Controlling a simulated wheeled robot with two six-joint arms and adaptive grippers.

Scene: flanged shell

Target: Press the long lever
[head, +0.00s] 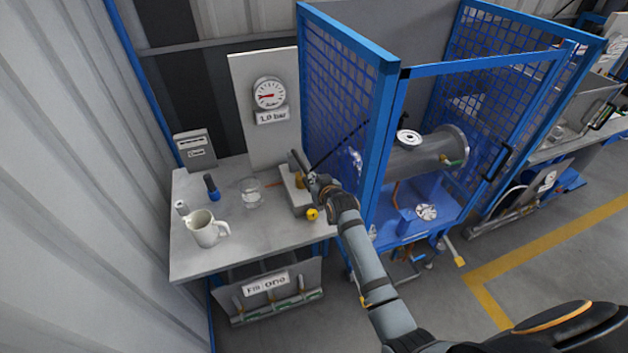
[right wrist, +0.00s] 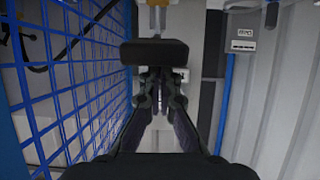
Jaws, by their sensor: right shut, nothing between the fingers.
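The pump on the bench has a grey body (head: 297,190) with a yellow knob (head: 312,214) at its front. A dark bar that looks like its long lever (head: 299,161) slopes above the body, close to my right gripper (head: 322,186). In the right wrist view, a black block (right wrist: 154,53), probably the lever's end, lies across just beyond my right fingertips (right wrist: 158,78). The fingers are shut with nothing between them. I cannot tell whether they touch the block. The gripper partly hides the pump. My left gripper is out of view.
A blue mesh cage (head: 345,95) stands close on the right, around a grey cylinder (head: 428,155). A gauge (head: 270,94) reading board is behind the bench (head: 240,250). A mug (head: 206,230), a glass (head: 251,193) and a blue-based item (head: 213,190) stand to the left.

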